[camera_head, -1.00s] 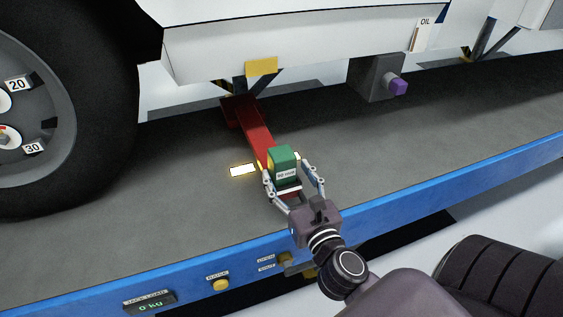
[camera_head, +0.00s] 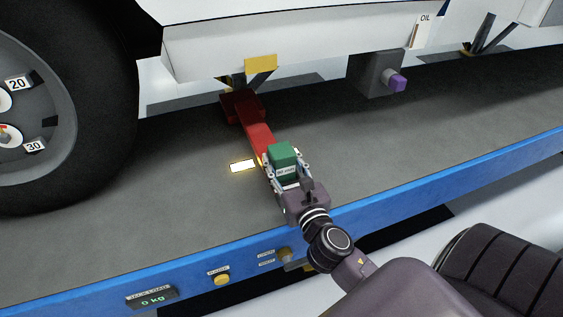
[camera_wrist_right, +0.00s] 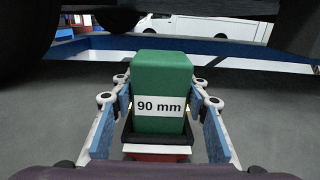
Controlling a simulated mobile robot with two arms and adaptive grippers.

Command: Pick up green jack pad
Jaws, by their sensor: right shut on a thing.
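The green jack pad (camera_head: 282,155) is a block with a white label, seen in the head view above the near end of the red jack arm. In the right wrist view the pad (camera_wrist_right: 161,75) stands upright and its label reads "90 mm". Its lower end is at a black holder (camera_wrist_right: 157,139) with red below it. My right gripper (camera_head: 286,172) is around the pad, with one finger on each side, and is shut on it. The fingers also flank it in the right wrist view (camera_wrist_right: 160,122). My left gripper is not in view.
The red jack arm (camera_head: 258,134) runs along the grey platform (camera_head: 370,150) under the white vehicle body (camera_head: 290,35). A large tyre (camera_head: 105,110) stands at left. The blue platform edge (camera_head: 400,203) carries a yellow button (camera_head: 221,279) and a display (camera_head: 152,300) reading 0 kg.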

